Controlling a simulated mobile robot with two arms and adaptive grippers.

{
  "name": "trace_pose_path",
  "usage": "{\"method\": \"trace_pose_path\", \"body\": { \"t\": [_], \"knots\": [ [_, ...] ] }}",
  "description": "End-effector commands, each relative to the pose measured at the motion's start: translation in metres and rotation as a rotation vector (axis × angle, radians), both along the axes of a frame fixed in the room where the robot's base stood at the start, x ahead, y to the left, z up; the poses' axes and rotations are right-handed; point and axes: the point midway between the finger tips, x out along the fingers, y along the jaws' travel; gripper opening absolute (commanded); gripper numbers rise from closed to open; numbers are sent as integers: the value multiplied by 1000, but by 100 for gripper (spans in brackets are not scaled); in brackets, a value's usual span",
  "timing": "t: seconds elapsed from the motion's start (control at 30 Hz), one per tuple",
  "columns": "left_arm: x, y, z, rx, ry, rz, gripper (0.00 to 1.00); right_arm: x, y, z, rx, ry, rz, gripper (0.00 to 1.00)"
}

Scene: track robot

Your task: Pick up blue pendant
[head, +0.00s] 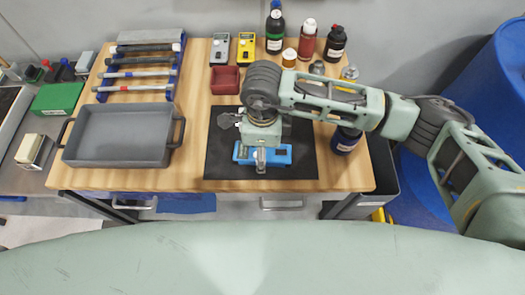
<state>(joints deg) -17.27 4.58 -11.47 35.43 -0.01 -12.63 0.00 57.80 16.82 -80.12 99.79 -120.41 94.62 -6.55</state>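The blue pendant (281,155) lies on the black mat (222,166) on the wooden tabletop. My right arm comes in from the right, and my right gripper (260,160) points down over the middle of the pendant. The gripper covers part of the pendant's top. I cannot tell from above whether its fingers touch the pendant or are open or shut. My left gripper is not in view.
A grey tray (117,163) stands left of the mat, with a rack of pipettes (138,74) behind it. A small red box (225,80), two meters and several bottles (307,40) stand at the back. A dark blue-labelled bottle (345,141) is close right of the mat.

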Motion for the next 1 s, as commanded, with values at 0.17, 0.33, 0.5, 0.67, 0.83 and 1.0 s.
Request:
{"method": "trace_pose_path", "body": {
  "t": [0.17, 0.33, 0.5, 0.67, 0.83, 1.0],
  "knots": [
    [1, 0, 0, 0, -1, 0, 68, 0, 0, 0, 1, 0, 0, 56],
    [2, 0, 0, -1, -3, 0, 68, 0, 0, 0, 1, 1, 0, 41],
    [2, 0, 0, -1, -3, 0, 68, 0, 0, 1, 1, 1, 0, 26],
    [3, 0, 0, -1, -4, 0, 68, 0, 0, 1, 1, 1, 0, 12],
    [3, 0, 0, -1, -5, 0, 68, 0, 1, 1, 2, 0, 0, 10],
    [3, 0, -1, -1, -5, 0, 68, 0, 1, 4, 3, -1, 1, 10]
  ]
}}
